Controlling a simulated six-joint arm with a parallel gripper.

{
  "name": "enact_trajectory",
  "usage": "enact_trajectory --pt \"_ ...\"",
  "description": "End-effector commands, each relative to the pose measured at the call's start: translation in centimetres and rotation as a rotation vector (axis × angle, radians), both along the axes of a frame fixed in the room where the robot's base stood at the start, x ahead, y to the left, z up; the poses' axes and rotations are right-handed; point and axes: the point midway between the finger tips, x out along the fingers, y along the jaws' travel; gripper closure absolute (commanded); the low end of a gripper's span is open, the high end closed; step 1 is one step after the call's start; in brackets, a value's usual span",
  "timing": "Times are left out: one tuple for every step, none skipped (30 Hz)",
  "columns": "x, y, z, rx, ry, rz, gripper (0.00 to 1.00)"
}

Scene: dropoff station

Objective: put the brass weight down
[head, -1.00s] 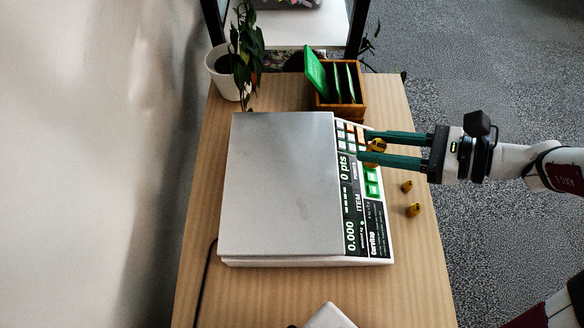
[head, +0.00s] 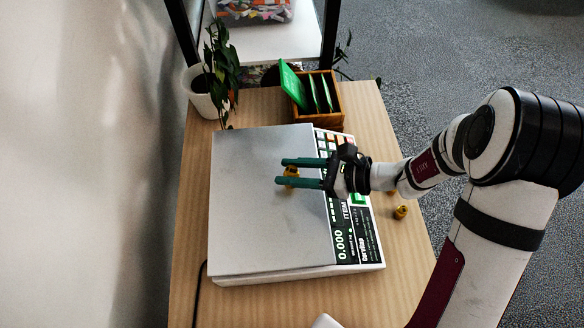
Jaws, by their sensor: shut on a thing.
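My gripper (head: 280,172) reaches in from the right over the scale's metal plate (head: 250,230). Its two green fingers are shut on a brass weight (head: 291,172), which shows between them near the tips. The weight is over the right part of the plate; I cannot tell whether it touches the plate. The scale's display (head: 341,246) reads 0.000. Part of the keypad is hidden behind my gripper.
Another brass weight (head: 401,212) stands on the wooden table (head: 400,250) right of the scale, with one more partly hidden by my arm. A wooden box (head: 325,119) with green packets and a potted plant (head: 203,100) stand behind. Most of the plate is bare.

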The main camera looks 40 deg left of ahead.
Motion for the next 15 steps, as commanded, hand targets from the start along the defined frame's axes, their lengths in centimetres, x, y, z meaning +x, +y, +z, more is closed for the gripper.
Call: enact_trajectory --pt "0.01 0.00 -0.16 0.000 0.001 0.000 1.00" --pt "0.01 0.00 -0.22 0.000 0.001 0.000 0.60" --pt "0.01 -0.01 -0.19 0.000 0.001 0.000 0.53" --pt "0.01 -0.01 -0.18 0.000 0.001 0.000 0.47" --pt "0.01 -0.01 -0.18 0.000 0.001 0.000 0.42" --pt "0.02 -0.01 -0.18 0.000 0.001 0.000 0.35" --pt "0.02 -0.01 -0.17 0.000 0.001 0.000 0.32" --pt "0.02 -0.01 -0.17 0.000 0.001 0.000 0.32" --pt "0.02 -0.01 -0.17 0.000 0.001 0.000 0.32" --pt "0.02 -0.01 -0.17 0.000 0.000 0.000 0.32" --pt "0.02 -0.01 -0.17 0.000 0.001 0.000 0.32" --pt "0.02 -0.01 -0.17 0.000 0.000 0.000 0.32" --pt "0.01 -0.01 -0.16 0.000 0.000 0.000 0.32" --pt "0.01 -0.01 -0.16 0.000 0.000 0.000 0.32" --pt "0.02 -0.02 -0.15 0.000 0.000 0.000 0.32"
